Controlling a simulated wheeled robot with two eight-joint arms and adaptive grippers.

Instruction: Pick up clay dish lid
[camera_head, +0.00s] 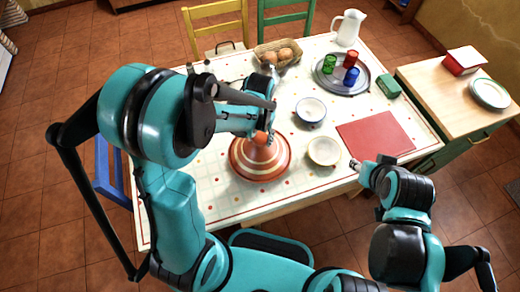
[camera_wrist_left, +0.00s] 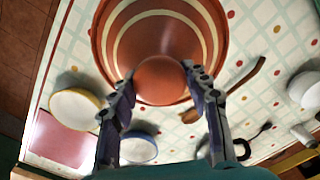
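The clay dish lid (camera_head: 258,157) is a cone with orange and cream bands and an orange ball knob. It stands upright on the table, left of the white bowl; whether a dish lies under it is hidden. My left gripper (camera_head: 266,137) is at its top from above. In the left wrist view the two fingertips (camera_wrist_left: 160,75) press close on both sides of the knob, and the banded lid (camera_wrist_left: 120,38) spreads out beyond. My right gripper (camera_head: 360,163) is near the table's front right edge, apart from the lid; its fingers are too small to judge.
A cream bowl (camera_head: 324,151) stands close right of the lid, with a blue-rimmed bowl (camera_head: 311,110) behind it. A red board (camera_head: 375,135) lies at the right. A tray (camera_head: 328,83) with cups, a bread basket (camera_head: 265,62) and a white jug (camera_head: 348,28) stand farther back.

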